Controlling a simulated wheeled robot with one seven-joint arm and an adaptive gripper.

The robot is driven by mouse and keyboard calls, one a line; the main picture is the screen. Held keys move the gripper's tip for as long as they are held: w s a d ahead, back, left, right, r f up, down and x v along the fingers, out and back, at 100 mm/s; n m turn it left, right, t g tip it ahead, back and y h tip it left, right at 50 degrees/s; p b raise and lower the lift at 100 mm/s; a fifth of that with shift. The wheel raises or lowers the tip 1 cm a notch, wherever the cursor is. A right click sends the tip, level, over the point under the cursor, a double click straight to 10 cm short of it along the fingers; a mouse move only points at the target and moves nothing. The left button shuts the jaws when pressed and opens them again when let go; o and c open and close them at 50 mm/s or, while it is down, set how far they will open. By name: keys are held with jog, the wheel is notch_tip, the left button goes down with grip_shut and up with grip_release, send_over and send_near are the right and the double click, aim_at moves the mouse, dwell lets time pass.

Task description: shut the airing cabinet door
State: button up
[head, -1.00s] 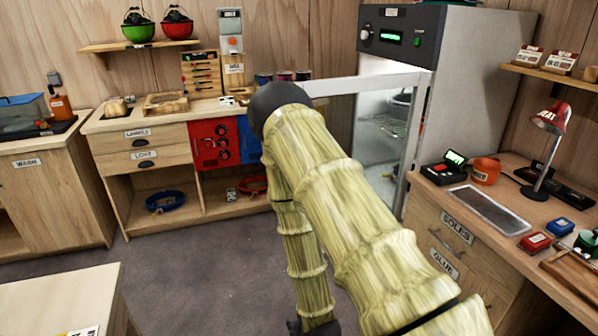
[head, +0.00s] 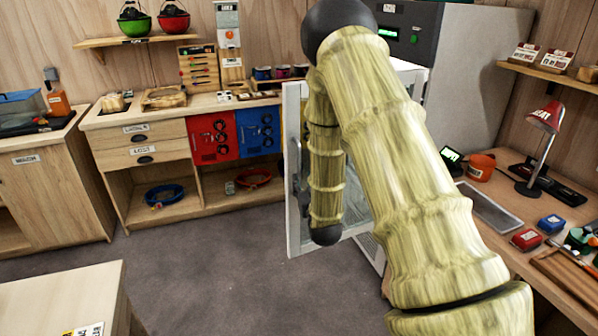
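The airing cabinet (head: 470,90) is a tall grey unit with a dark control panel, at the back right in the head view. Its white-framed, glazed door (head: 293,235) stands open, with its free edge out to the left of the cabinet. The forearm hangs down over the pane to a dark round joint close to the door's lower part.
A workbench (head: 480,207) with a red lamp (head: 545,117) stands on the right. Drawers and red and blue lockers line the back left. A pale table (head: 60,290) is at the lower left. The grey floor (head: 220,260) between is clear.

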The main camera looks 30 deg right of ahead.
aim_at(299, 173)
jog(key=p+x, duration=0.1)
jog(key=x, duration=0.5)
jog(key=shift+w+d, duration=0.15)
jog(key=shift+w, duration=0.15)
grip_shut()
